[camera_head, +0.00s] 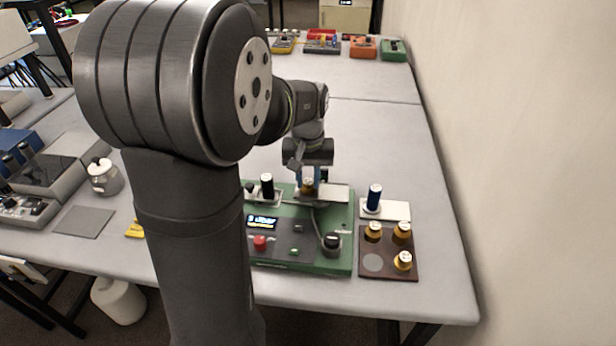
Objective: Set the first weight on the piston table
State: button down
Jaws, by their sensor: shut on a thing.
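My gripper (308,180) points down over the back part of the green apparatus (345,235). It is shut on a brass weight (308,188) with a pale top. The weight is beside a pale flat plate (335,194) on the apparatus; I cannot tell whether it touches anything below. Which part is the piston table is not clear, as my gripper and arm cover some of that area. Three more brass weights, at the back left (374,230), back right (402,231) and front right (404,261), stand on a brown tray (390,274). The tray's front-left round spot (373,262) is empty.
A dark blue cylinder (375,197) stands on a white base behind the tray. A black upright cylinder (267,184) and a dark knob (332,242) rise from the apparatus. The table right of the tray is clear, bordered by a wall.

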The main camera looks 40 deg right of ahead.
aim_at(308, 182)
jog(key=c, duration=1.2)
grip_release()
notch_tip(308, 182, up, 12)
jog(key=shift+r, duration=0.1)
notch_tip(308, 182, down, 13)
jog(key=shift+r, duration=2.4)
